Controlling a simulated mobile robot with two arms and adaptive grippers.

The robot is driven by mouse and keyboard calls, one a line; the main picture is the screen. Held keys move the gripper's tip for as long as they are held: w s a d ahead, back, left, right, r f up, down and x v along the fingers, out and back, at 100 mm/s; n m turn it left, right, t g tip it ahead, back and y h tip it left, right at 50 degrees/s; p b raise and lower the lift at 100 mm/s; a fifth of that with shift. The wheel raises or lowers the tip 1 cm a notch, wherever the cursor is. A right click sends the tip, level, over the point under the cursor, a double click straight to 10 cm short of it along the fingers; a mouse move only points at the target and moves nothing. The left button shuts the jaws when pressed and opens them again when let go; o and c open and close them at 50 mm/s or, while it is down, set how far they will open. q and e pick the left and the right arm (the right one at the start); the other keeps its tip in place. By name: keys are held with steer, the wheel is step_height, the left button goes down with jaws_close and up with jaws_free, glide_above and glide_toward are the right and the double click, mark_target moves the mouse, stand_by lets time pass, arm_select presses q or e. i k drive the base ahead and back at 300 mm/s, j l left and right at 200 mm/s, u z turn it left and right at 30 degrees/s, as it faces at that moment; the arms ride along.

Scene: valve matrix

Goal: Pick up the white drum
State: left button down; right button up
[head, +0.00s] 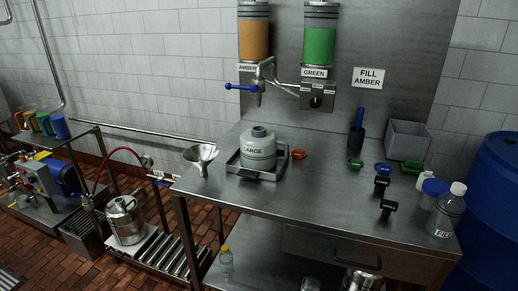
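A whitish drum-shaped container (258,155) with a grey cap and the label LARGE stands upright on the steel table (320,190). It sits in a shallow metal tray (262,176) under the amber dispenser's spout, apart from the spout. It is the only drum-like white thing I see clearly. Neither of my grippers shows in the head view, and nothing covers the container.
A metal funnel (201,157) stands left of the tray, and a small orange piece (298,154) lies right of it. A grey bin (406,140), black items and bottles (446,212) occupy the table's right side. A blue barrel (495,190) stands beyond. The table's front middle is clear.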

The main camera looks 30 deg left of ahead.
mark_target(258, 145)
steer(key=j+z, duration=0.35)
steer(key=j, duration=1.4)
steer(key=k, duration=0.05)
